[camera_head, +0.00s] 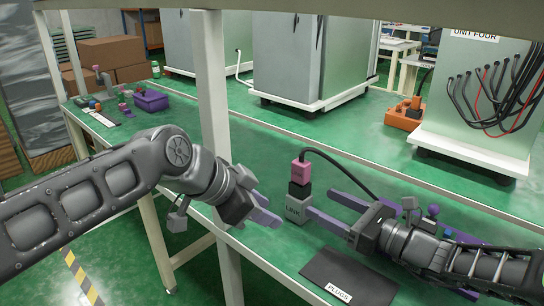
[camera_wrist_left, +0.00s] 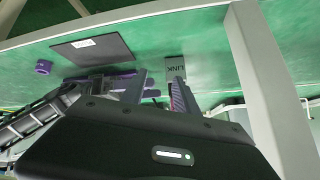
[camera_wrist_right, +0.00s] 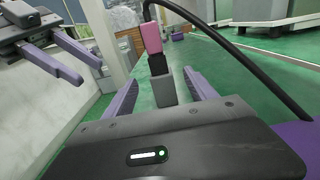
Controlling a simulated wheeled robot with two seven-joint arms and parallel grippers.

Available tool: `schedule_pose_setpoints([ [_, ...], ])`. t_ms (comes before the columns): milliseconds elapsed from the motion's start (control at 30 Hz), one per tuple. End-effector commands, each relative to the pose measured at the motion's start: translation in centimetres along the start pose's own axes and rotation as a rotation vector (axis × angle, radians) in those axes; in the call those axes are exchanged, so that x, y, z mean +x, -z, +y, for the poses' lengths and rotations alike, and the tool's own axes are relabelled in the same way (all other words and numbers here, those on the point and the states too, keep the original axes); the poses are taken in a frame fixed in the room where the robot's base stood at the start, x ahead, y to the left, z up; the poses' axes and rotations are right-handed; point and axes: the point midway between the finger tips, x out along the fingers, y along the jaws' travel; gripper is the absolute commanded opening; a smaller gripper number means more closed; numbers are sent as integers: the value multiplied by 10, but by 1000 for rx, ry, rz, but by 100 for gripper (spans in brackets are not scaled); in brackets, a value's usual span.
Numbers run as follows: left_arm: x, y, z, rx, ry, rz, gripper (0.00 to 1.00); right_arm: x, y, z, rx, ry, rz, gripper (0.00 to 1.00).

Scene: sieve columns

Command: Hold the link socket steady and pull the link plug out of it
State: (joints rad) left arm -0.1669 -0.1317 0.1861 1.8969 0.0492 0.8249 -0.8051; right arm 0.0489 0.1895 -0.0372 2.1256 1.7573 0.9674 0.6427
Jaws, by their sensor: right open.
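The link socket (camera_head: 296,211) is a grey block marked LINK, upright near the bench's front edge. The link plug (camera_head: 300,172) is pink above a black section and stands upright on top of the socket, with a black cable curving right. My left gripper (camera_head: 262,196) is open and empty, left of the socket and apart from it. My right gripper (camera_head: 319,198) is open, right of the socket, fingers pointing at it. In the right wrist view the socket (camera_wrist_right: 163,92) shows ahead, framed by the spread fingers, and the pink plug (camera_wrist_right: 151,38) above it. Nothing is held.
A dark mat marked PLUGS (camera_head: 345,278) lies at the bench's front. A white post (camera_head: 214,90) stands behind my left gripper. Grey cabinets (camera_head: 290,60) stand behind. An orange box (camera_head: 403,115) and a purple bin (camera_head: 150,101) are farther off. Green bench behind the socket is clear.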

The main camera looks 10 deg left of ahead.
Motion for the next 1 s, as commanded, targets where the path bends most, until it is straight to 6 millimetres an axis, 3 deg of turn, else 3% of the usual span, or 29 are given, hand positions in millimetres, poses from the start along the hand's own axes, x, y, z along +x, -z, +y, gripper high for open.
schedule_pose_setpoints([
  [100,-17,39,-25,-151,67,51,36,0,0,0,0,0,0,65],
  [300,-37,78,-48,-330,120,123,36,0,0,0,0,0,0,65],
  [767,-42,85,-51,-371,128,139,36,1,0,0,0,0,0,65],
  [1000,-41,85,-51,-370,128,139,36,18,0,0,1,-2,0,65],
])
